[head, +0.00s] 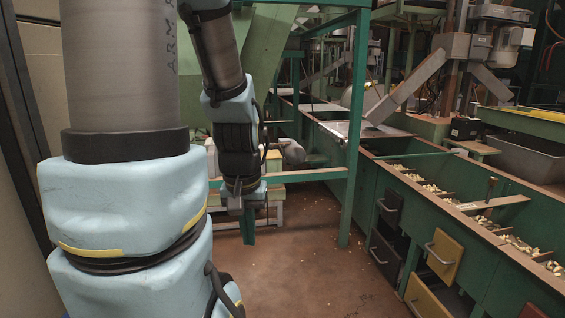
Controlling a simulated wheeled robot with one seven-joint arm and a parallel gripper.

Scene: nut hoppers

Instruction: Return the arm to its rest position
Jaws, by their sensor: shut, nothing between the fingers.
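My arm fills the left of the head view, with its large pale blue and grey links close to the camera. The forearm hangs down to the right of them. My gripper (235,204) points down at its lower end, in front of a green rail and above the brown floor. Its fingers are small and dark here, close together with nothing seen between them. It is apart from the hoppers.
A long green hopper bench (478,240) with nuts in its compartments runs along the right. Drawers with handles, one yellow (443,255), stick out from its side. A green post (353,130) stands beyond my gripper. The brown floor (320,270) between is mostly clear.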

